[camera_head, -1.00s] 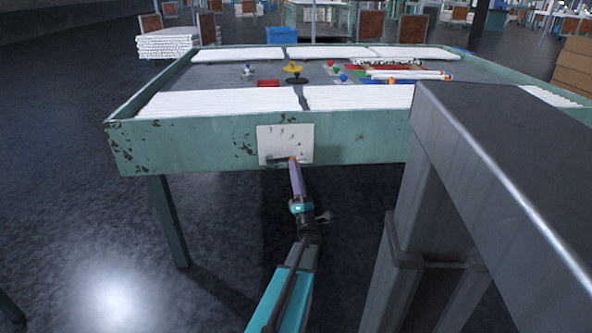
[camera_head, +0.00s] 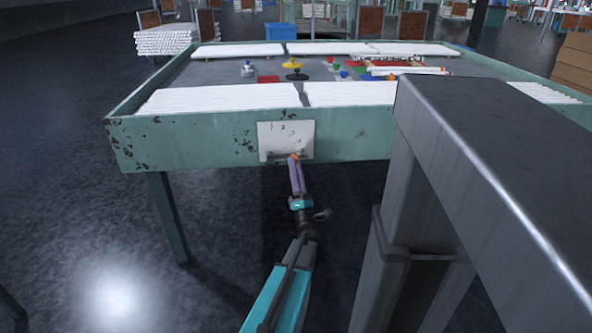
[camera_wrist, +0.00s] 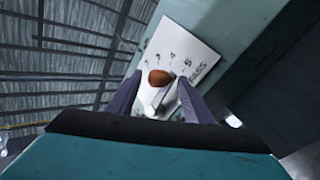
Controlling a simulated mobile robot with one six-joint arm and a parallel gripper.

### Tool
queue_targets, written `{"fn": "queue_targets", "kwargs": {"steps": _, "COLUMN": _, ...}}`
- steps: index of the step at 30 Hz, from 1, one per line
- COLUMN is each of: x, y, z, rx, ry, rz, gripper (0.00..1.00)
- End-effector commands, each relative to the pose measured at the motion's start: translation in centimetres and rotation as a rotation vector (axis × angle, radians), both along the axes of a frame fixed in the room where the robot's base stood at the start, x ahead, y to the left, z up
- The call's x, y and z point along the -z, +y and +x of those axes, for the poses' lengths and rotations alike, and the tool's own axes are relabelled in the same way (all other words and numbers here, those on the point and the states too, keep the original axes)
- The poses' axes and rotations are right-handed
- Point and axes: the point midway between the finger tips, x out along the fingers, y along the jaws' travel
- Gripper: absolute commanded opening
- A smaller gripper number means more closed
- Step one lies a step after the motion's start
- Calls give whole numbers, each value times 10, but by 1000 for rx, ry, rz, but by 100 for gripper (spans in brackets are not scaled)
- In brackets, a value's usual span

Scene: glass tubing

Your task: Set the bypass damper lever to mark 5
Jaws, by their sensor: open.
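A white plate (camera_head: 287,136) is fixed to the front side of the green table. In the wrist view the plate (camera_wrist: 202,42) carries printed marks, with 4 and 5 legible and part of the word BYPASS. The lever's orange-brown knob (camera_wrist: 160,78) sits between my two purple fingers, and a pale lever part (camera_wrist: 155,100) shows below it. My gripper (camera_head: 297,162) is open at the plate's lower edge, with a finger on each side of the knob. The knob lies below the marks in the wrist view; its exact setting is unclear.
The green table (camera_head: 200,145) has white rods (camera_head: 218,98) along its near edge and small coloured parts on top. A large grey metal structure (camera_head: 480,130) fills the right side. The dark floor at left is open.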

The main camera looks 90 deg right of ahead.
Motion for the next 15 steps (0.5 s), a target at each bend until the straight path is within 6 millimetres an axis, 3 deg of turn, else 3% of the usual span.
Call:
{"fn": "queue_targets", "kwargs": {"steps": 8, "x": 4, "y": 4, "z": -4, "rx": 4, "ry": -1, "rz": 0, "gripper": 46}}
{"fn": "queue_targets", "kwargs": {"steps": 15, "x": 20, "y": 18, "z": -9, "rx": 4, "ry": -1, "rz": 1, "gripper": 46}}
